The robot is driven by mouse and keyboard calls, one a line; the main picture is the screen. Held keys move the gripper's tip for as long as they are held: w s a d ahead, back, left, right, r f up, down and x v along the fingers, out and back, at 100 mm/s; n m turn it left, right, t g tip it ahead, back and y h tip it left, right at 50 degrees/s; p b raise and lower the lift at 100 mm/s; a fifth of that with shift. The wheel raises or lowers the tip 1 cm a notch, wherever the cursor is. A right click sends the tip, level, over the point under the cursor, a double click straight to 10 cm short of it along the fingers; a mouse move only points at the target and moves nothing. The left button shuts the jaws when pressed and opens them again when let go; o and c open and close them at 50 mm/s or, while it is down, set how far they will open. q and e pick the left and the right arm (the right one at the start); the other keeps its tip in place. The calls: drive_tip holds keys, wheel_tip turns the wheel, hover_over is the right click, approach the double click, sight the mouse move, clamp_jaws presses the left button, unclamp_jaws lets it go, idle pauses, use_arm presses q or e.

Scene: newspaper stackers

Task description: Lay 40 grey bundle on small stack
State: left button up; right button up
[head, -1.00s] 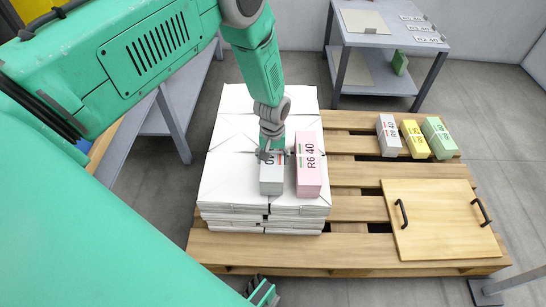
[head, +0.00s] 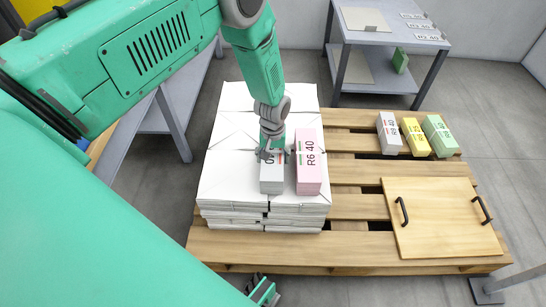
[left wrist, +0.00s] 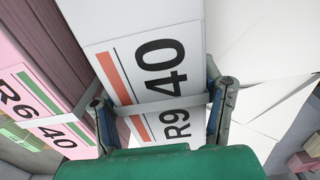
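The grey bundle (head: 272,186), labelled R9 40 in the left wrist view (left wrist: 150,85), is at the front middle of the white stack (head: 232,180). Its far part is hidden under my left gripper (head: 274,153) in the head view. The gripper points down over it. In the left wrist view the fingers (left wrist: 163,105) stand close against both sides of the bundle at its pale strap, apparently shut on it. A pink bundle (head: 309,175), labelled R6 40, lies on the stack just right of it, with a narrow gap.
The stack stands on a wooden pallet (head: 350,250). To the right lie another grey bundle (head: 389,135), a yellow bundle (head: 415,138) and a green bundle (head: 438,136), plus a wooden board (head: 440,225) with black handles. A grey table (head: 375,35) stands behind.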

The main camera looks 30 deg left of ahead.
use_arm(q)
drive_tip(key=shift+o, duration=1.3)
drive_tip(key=shift+r, duration=0.1)
drive_tip(key=shift+s, duration=0.1)
drive_tip(key=shift+r, duration=0.25)
wheel_tip(320, 180, up, 11)
drive_tip(key=shift+r, duration=0.15)
